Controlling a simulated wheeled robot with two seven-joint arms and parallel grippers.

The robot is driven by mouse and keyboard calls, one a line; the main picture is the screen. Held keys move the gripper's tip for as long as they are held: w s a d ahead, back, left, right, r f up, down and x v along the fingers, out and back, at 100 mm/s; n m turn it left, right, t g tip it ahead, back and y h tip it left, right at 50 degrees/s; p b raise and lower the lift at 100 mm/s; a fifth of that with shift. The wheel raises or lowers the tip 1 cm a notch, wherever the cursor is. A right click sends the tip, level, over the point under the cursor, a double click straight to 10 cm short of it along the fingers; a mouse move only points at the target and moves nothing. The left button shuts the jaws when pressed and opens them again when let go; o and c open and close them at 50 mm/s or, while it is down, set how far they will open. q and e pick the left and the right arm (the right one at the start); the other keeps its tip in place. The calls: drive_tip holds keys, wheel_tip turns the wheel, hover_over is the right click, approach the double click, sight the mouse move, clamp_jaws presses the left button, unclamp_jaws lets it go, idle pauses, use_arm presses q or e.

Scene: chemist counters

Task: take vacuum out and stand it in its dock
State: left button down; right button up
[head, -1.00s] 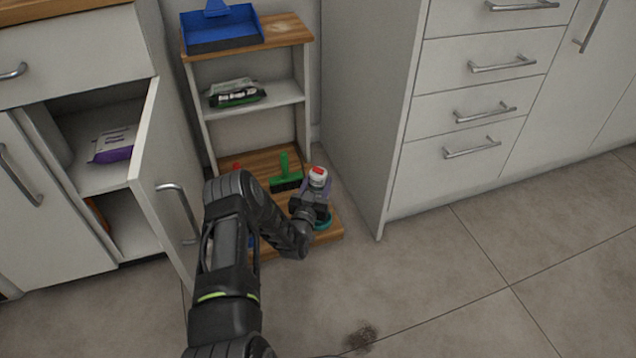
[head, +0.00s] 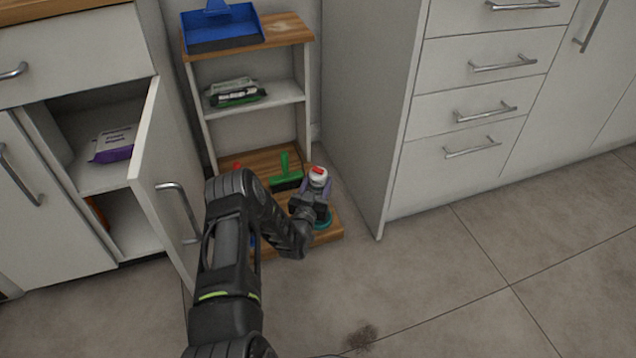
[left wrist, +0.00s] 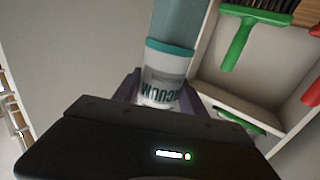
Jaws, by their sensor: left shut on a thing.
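The vacuum (left wrist: 168,75) is a white cylinder with a teal band and lettering, held between the fingers of my left gripper in the left wrist view. In the head view its white top with a red patch (head: 318,176) shows above my left gripper (head: 312,200), which is shut on it. The vacuum looks roughly upright over the right front of the shelf's wooden bottom board. A teal round piece (head: 323,222) shows below it, partly hidden; I cannot tell whether it is the vacuum's lower end or the dock. My right gripper is out of view.
A green pack (head: 236,95) lies on the middle shelf, a blue dustpan (head: 222,28) on top. An open cabinet door (head: 165,170) is at left, a drawer unit (head: 365,110) at right.

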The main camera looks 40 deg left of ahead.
sight(315, 191)
use_arm(q)
drive_tip(key=shift+f, duration=0.5)
drive_tip(key=c, duration=1)
unclamp_jaws()
drive_tip(key=shift+o, duration=0.4)
drive_tip(key=shift+f, duration=0.15)
drive_tip(key=shift+p+v, duration=0.75)
drive_tip(key=shift+v, duration=0.4)
drive_tip(key=shift+p+v, duration=0.4)
drive_tip(key=shift+v, duration=0.4)
drive_tip(key=shift+p+v, duration=1.2)
drive_tip(key=shift+v, duration=0.9)
drive_tip(key=shift+p+v, duration=0.65)
drive_tip(key=shift+v, duration=0.8)
